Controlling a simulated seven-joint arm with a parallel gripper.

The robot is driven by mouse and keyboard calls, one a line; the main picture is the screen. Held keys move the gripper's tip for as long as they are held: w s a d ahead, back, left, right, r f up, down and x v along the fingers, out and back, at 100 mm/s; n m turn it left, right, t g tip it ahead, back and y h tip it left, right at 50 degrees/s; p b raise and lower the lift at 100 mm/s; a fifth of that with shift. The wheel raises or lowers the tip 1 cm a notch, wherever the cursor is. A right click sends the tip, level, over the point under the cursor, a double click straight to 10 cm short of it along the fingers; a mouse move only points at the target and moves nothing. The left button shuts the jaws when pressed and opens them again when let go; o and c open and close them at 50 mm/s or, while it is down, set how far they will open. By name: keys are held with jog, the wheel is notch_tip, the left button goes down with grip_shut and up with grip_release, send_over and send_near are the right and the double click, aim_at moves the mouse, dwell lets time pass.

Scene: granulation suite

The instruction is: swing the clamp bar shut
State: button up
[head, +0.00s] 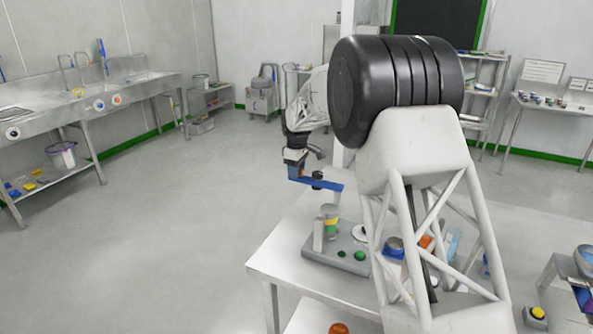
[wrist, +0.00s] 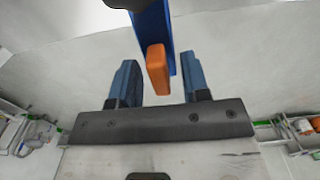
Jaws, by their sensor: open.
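The clamp bar (head: 326,186) is a blue bar held out level above the table's left end, with a dark knob (head: 317,178) on it. In the wrist view the blue bar (wrist: 151,28) comes in from the top, and its orange grip (wrist: 157,68) hangs between my fingers. My gripper (wrist: 160,82) is open, with a blue finger on each side of the orange grip and a visible gap on both sides. In the head view my gripper (head: 296,163) is at the bar's left end. Below stands a grey base (head: 318,252) with a banded green and yellow upright.
The base carries green buttons (head: 359,255) and a white disc. The steel table (head: 285,262) also holds blue and orange items, partly hidden behind my arm. A yellow button box (head: 537,315) stands at the right. The floor left of the table is clear.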

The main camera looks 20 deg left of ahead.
grip_shut()
jog(key=shift+s, duration=0.15)
jog(key=s+d+n, duration=0.5)
jog(key=s+n, duration=0.5)
jog(key=s, duration=0.2)
jog(key=s+d+n, duration=0.3)
jog(key=d+n, duration=0.5)
jog(key=d, duration=0.3)
jog(key=shift+s, duration=0.15)
dwell(0.5)
grip_release()
